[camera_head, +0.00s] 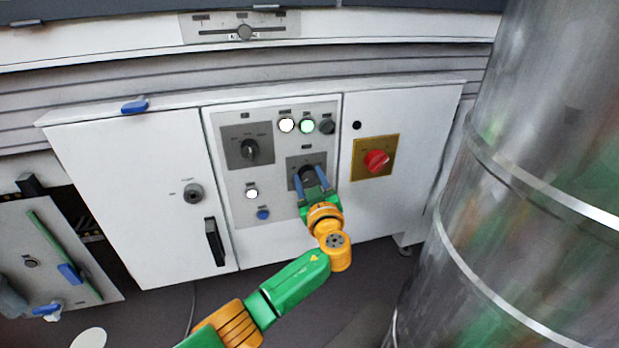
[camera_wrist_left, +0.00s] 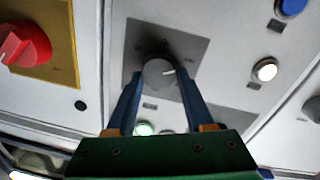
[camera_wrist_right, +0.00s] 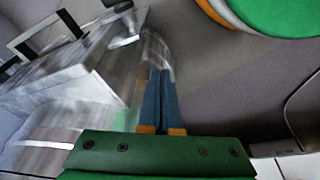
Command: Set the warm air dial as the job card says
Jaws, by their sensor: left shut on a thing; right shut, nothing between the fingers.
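A dark round dial (camera_head: 309,171) sits on the lower grey plate of the control panel. It also shows in the left wrist view (camera_wrist_left: 158,72), with a pale pointer line toward the right. My left gripper (camera_head: 312,180) reaches it from below, its two blue fingers shut on the dial's sides. The labels around the dial are too small to read, so I cannot tell its setting or confirm its name. No job card can be made out. My right gripper (camera_wrist_right: 160,76) is shut and empty, away from the panel, in the right wrist view.
A second black dial (camera_head: 249,149) is up and left on the panel. A red rotary switch (camera_head: 376,160) on a yellow plate is to the right. Lamps (camera_head: 287,125) line the panel's top. A large metal cylinder (camera_head: 540,170) fills the right side.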

